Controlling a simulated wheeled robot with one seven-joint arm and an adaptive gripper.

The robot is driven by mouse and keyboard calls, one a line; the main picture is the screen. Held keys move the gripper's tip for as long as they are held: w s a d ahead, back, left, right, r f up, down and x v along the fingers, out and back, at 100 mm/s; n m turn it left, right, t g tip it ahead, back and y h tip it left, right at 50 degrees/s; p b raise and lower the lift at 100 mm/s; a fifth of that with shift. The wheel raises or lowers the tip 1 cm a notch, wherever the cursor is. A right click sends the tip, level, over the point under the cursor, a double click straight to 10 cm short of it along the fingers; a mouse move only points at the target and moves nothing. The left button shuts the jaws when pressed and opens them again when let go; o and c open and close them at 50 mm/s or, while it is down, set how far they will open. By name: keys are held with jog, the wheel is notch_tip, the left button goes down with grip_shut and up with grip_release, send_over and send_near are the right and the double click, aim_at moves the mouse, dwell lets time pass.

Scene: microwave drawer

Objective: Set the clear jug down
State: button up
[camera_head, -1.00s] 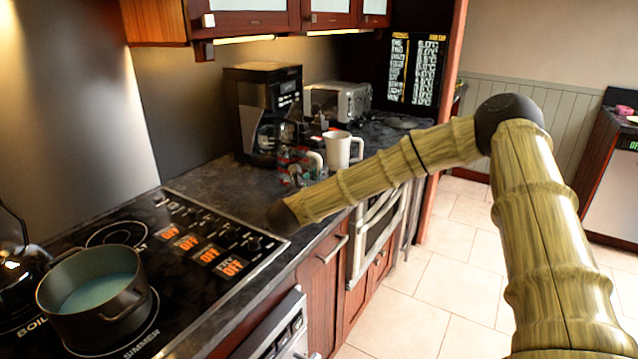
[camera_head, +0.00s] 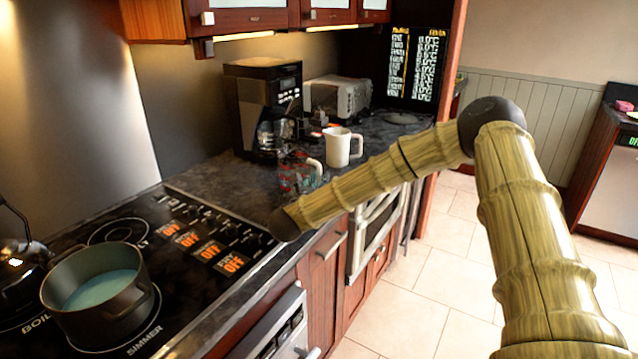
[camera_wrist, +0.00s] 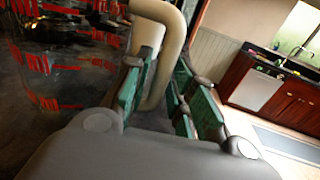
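The clear jug (camera_head: 296,178) has red markings and a cream handle. In the head view it is at the counter's front part, beyond my forearm. It fills the left of the wrist view (camera_wrist: 70,70), cut off by the frame edge. Its handle (camera_wrist: 173,50) passes between the green fingers of my gripper (camera_wrist: 165,78), which appear closed on it. My gripper is hidden in the head view. The counter (camera_head: 235,185) is dark stone; whether the jug's base touches it cannot be seen.
A white mug (camera_head: 338,148) stands just behind the jug. A coffee maker (camera_head: 258,110) and a toaster (camera_head: 340,97) stand further back. The stove (camera_head: 180,270) with a dark pot (camera_head: 95,300) is at the left. Bare counter lies between stove and coffee maker.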

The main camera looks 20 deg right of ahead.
jog(key=shift+r, duration=0.15)
jog(key=b+v, duration=0.3)
jog(key=v, duration=0.9)
dwell(1.9)
